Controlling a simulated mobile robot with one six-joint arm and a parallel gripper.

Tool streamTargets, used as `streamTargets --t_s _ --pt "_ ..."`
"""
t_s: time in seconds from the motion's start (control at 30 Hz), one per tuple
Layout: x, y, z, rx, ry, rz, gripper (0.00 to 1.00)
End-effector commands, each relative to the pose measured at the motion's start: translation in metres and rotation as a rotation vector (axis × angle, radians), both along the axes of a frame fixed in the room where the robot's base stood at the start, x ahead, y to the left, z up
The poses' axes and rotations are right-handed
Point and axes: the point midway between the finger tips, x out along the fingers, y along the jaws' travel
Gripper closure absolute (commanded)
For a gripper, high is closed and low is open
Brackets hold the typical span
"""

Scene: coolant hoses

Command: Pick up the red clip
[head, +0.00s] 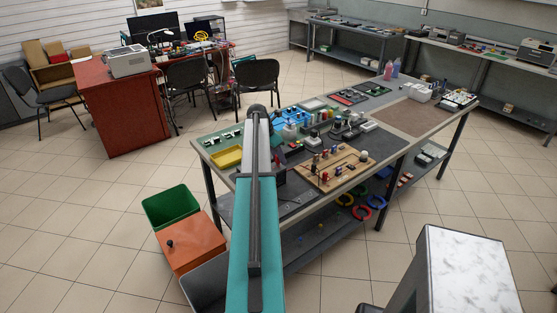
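I cannot single out the red clip; several small red items are on the workbench (229,185), too small to tell apart. Some red pieces stand on a wooden board (341,178) at the bench's front middle, to the right of my arm. My teal and grey arm reaches from the bottom of the head view up over the left part of the bench. My gripper does not show; the far end of the arm hides it and part of the bench behind it.
A yellow tray (227,158) lies at the bench's left end. A green bin (170,207) and an orange box (190,243) stand on the floor to the left. Colored rings, including a blue one (377,202), are on the lower shelf. A brown mat (405,117) lies mostly bare at the right.

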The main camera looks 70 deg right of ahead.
Motion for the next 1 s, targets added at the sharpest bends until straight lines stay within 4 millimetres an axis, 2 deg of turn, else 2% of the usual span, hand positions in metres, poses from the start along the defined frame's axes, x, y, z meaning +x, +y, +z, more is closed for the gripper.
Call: streamTargets --t_s 0.3,0.37,0.5,0.53,1.0 --pt "-0.0001 0.0001 0.0003 0.000 0.000 0.000 0.66" --pt "-0.0001 0.0000 0.0004 0.000 0.000 0.000 0.74" --pt "-0.0002 0.0000 0.0004 0.000 0.001 0.000 0.98" --pt "-0.0003 0.0001 0.0004 0.000 0.001 0.000 1.00" --pt "-0.0005 -0.0003 0.0029 0.000 0.000 -0.001 1.00"
